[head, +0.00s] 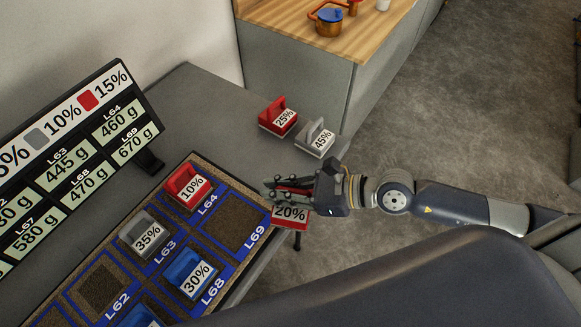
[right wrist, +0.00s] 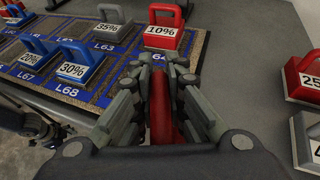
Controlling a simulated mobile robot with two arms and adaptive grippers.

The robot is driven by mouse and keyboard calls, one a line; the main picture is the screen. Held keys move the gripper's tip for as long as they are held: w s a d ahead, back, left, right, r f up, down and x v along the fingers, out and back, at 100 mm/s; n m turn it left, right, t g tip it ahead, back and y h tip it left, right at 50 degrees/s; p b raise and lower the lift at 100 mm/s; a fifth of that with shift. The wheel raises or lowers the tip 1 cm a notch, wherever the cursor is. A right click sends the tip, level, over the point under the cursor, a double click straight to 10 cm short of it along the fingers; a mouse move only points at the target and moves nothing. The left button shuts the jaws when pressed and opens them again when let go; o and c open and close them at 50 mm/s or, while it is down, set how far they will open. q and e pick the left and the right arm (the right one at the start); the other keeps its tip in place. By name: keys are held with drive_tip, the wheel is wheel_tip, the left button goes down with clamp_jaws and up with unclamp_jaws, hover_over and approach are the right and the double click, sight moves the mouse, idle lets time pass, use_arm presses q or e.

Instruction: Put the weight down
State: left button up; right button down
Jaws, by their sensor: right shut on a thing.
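My right gripper (head: 283,188) is shut on the handle of a red weight (head: 290,214) labelled 20%. In the right wrist view the red handle (right wrist: 162,110) stands between the fingers; the weight's body is mostly hidden. The brown board (head: 232,222) has blue-lined cells, and the L69 cell is bare. A red 10% weight (head: 187,185), a grey 35% weight (head: 146,233) and a blue 30% weight (head: 189,273) stand on it. My left gripper does not clearly show.
A red 25% weight (head: 279,116) and a grey 45% weight (head: 315,137) stand on the grey table (head: 190,105) behind the board. A display panel (head: 75,150) with gram readings stands at left. Another blue weight (head: 139,318) is at the bottom edge.

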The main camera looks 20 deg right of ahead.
drive_tip(key=shift+s+f, duration=0.2)
drive_tip(key=shift+s, duration=0.45)
drive_tip(key=shift+s+f, duration=0.2)
drive_tip(key=shift+f, duration=0.05)
drive_tip(key=shift+w+d+f, duration=0.1)
drive_tip(key=shift+w, duration=0.2)
drive_tip(key=shift+w+d+f+b, duration=0.65)
drive_tip(key=shift+w+f, duration=0.15)
drive_tip(key=shift+w, duration=1.7)
drive_tip(key=shift+w+d+f+b, duration=0.55)
drive_tip(key=shift+w+f+b, duration=0.25)
drive_tip(key=shift+w, duration=1.65)
drive_tip(key=shift+w+d+f+b, duration=0.6)
drive_tip(key=shift+w+f, duration=0.25)
drive_tip(key=shift+w, duration=1.65)
use_arm(q)
drive_tip(key=f, duration=0.2)
drive_tip(key=w+a+f, duration=0.1)
drive_tip(key=shift+w+f, duration=0.1)
drive_tip(key=shift+f, duration=0.1)
